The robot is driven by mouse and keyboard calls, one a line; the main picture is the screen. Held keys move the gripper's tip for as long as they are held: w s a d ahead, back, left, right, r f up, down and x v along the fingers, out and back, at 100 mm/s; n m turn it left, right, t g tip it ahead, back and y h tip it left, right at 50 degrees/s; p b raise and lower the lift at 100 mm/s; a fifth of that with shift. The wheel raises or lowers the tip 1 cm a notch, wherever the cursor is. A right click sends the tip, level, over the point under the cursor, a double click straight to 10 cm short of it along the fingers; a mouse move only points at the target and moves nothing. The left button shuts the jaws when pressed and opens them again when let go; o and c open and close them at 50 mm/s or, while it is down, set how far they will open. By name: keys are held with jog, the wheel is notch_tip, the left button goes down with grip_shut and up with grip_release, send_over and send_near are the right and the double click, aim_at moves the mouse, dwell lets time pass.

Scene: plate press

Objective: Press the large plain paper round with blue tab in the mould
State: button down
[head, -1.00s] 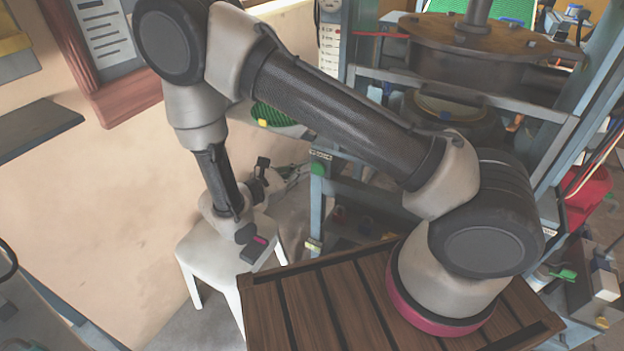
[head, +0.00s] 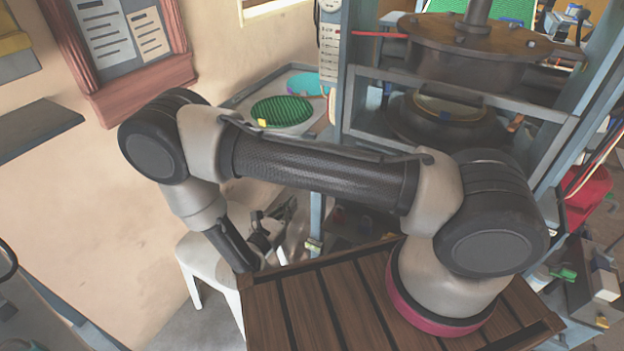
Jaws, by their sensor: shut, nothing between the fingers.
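The press stands at the upper right. Its heavy brown upper plate (head: 465,62) hangs on a central screw above the dark lower mould (head: 395,122). A pale tan round (head: 462,106) lies in the mould, with a small tab at its front edge that looks blue. A clear gap shows between the upper plate and the mould. My gripper (head: 291,207) is low at the left of the press, beside its left post and above the white stool. It is small and partly hidden by my arm; it looks shut and empty.
A green ribbed round (head: 282,110) with a yellow tab lies on a tray (head: 240,101) left of the press, with a cyan round (head: 304,82) behind it. A red bar (head: 380,35) sticks out left from the press. A white stool (head: 205,268) stands below my gripper.

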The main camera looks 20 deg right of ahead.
jog(key=x, duration=1.3)
jog(key=shift+d, duration=0.15)
jog(key=shift+w+d, duration=0.1)
jog(key=shift+w, duration=0.05)
jog(key=shift+w+d, duration=0.35)
jog(key=shift+d, duration=0.1)
dwell(1.1)
jog(key=v, duration=0.9)
dwell(0.7)
